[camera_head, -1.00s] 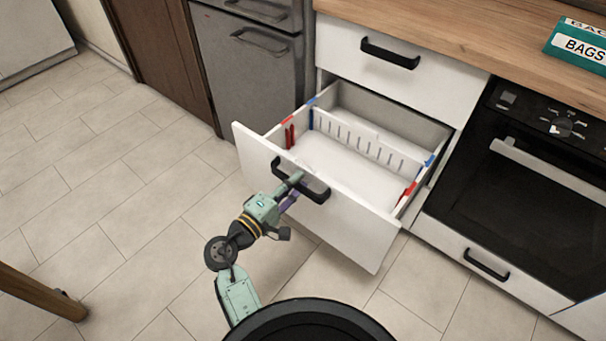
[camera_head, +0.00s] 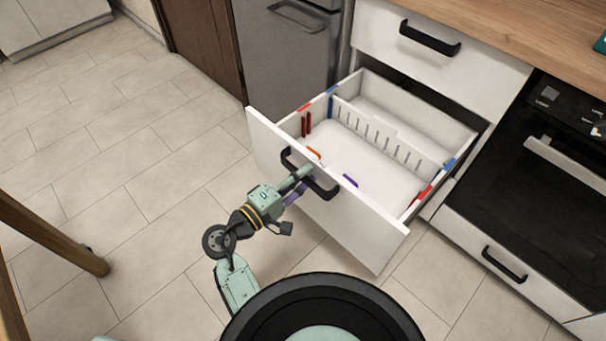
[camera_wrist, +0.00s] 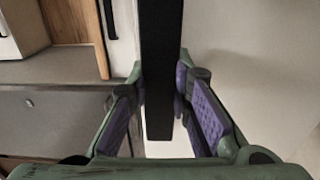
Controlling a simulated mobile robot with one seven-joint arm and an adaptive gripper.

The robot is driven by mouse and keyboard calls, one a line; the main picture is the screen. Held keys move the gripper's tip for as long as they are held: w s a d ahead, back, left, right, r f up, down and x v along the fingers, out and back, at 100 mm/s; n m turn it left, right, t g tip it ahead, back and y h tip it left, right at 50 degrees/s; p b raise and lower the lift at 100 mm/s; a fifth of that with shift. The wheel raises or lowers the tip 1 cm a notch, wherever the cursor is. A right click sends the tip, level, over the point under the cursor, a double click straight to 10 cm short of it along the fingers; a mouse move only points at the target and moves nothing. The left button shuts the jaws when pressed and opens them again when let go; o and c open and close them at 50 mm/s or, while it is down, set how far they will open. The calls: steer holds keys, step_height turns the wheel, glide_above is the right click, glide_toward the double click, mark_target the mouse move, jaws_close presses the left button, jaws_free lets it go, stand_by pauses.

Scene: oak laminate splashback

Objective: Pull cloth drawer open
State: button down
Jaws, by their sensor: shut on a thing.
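The white drawer (camera_head: 345,232) stands pulled far out of its cabinet below the worktop, with its inside in view. A white slotted divider (camera_head: 385,138) runs across it, and red, blue, orange and purple pieces show along its walls and floor. Its black bar handle (camera_head: 322,188) is on the front panel. My gripper (camera_head: 305,180) is at the handle, shut on it. In the wrist view the black handle (camera_wrist: 160,75) runs between the purple-padded fingers of my gripper (camera_wrist: 165,95). The fingertips are partly hidden behind the handle.
A closed white drawer (camera_head: 445,50) is above, under the wooden worktop (camera_head: 500,30). A black oven (camera_head: 535,185) stands to the right and a grey appliance (camera_head: 290,65) to the left. A brown wooden leg (camera_head: 60,245) stands at the left. The tiled floor (camera_head: 120,150) is otherwise clear.

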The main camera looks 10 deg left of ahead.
steer(key=c, duration=1.4)
jaws_free()
steer(key=shift+c, duration=0.2)
